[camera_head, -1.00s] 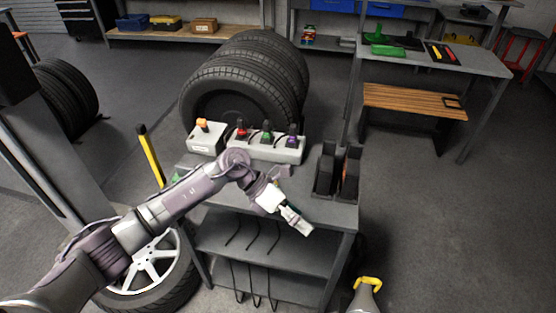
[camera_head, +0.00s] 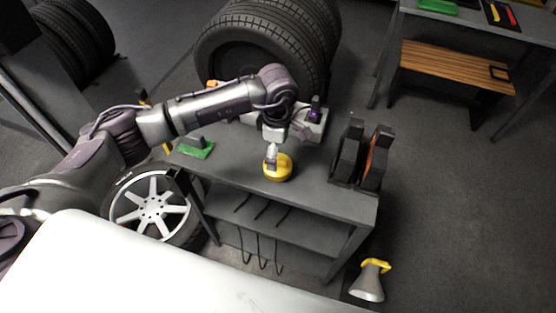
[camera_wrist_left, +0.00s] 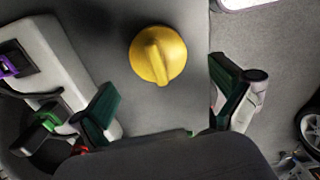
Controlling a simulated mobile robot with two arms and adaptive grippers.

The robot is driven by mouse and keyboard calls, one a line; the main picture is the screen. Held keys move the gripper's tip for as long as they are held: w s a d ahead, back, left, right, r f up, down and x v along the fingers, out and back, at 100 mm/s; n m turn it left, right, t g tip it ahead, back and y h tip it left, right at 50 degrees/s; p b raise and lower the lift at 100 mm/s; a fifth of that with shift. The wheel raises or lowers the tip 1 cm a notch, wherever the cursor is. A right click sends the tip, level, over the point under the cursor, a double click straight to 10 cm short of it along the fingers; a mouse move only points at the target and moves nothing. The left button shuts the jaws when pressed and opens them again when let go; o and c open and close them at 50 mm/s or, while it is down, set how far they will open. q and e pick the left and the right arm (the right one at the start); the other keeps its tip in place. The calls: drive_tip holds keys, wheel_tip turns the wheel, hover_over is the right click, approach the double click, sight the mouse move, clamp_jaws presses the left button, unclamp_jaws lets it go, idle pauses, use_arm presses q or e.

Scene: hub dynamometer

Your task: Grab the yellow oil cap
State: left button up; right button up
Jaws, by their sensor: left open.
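My right gripper is in neither view.
The table (camera_head: 312,196) also holds a green object (camera_head: 197,148) at left and two dark upright holders (camera_head: 360,157) at right. A grey block with coloured connectors (camera_wrist_left: 55,65) is behind the cap. A wheel (camera_head: 153,205) and a grey funnel (camera_head: 368,283) stand on the floor.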

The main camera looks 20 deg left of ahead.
sight(278, 158)
use_arm(q)
drive_tip(key=shift+w+f, duration=0.1)
drive_tip(key=shift+f, duration=0.55)
drive_tip(key=shift+f+p, duration=0.35)
drive_tip(key=shift+p, duration=0.05)
wheel_tip(278, 158, down, 4)
drive_tip(key=shift+r+p, duration=0.2)
drive_tip(key=shift+p, duration=0.55)
drive_tip(key=shift+w+f, duration=0.1)
drive_tip(key=shift+f, duration=0.35)
drive_tip(key=c, duration=1.1)
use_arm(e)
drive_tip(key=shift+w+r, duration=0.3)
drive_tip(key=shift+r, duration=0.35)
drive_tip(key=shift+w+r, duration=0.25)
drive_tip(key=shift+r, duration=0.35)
use_arm(q)
drive_tip(key=shift+o, duration=0.2)
drive_tip(key=shift+r, duration=0.1)
